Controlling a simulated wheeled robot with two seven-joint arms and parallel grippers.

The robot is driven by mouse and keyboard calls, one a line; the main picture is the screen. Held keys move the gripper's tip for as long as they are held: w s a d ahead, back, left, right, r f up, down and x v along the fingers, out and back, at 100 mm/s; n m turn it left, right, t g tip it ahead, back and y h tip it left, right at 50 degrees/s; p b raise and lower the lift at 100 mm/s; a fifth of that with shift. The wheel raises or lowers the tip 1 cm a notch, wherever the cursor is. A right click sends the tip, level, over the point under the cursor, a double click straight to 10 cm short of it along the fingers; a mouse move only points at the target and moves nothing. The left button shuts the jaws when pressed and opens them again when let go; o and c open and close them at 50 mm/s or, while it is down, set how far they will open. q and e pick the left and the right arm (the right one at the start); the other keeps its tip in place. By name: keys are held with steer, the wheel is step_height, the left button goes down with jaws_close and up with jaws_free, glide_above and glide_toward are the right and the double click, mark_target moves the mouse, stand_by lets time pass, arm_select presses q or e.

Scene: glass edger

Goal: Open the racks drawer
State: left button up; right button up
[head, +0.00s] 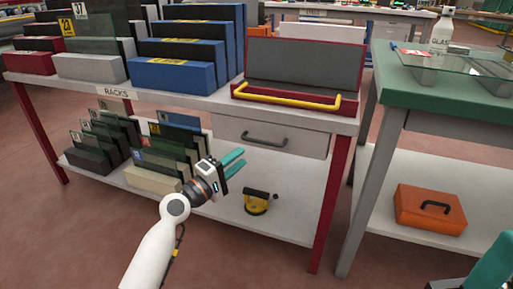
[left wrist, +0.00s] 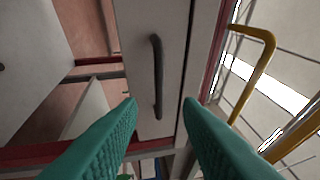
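The racks table (head: 195,100) has a white top, red legs and a "RACKS" label on its front edge. Its grey drawer (head: 311,141) sits under the top at the right and looks shut, with a dark bar handle (head: 264,136). My left gripper (head: 237,162) is in front of and below the drawer, its teal fingers apart and empty. In the left wrist view the handle (left wrist: 157,75) shows beyond the gap between the open fingers (left wrist: 160,108), not between them. In the head view, a teal part at the bottom right corner may be my right gripper; its fingertips are not clear.
A red tray with a yellow bar (head: 287,97) stands on the tabletop above the drawer. A yellow-and-black tool (head: 256,203) and slotted racks lie on the lower shelf. A green-topped table (head: 440,95) with an orange case (head: 430,209) below stands at right. Floor in front is clear.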

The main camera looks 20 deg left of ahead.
mark_target(257, 145)
arm_select(q)
steer(key=b+x, duration=0.1)
steer(key=x, duration=0.7)
steer(key=shift+f, duration=0.1)
jaws_close()
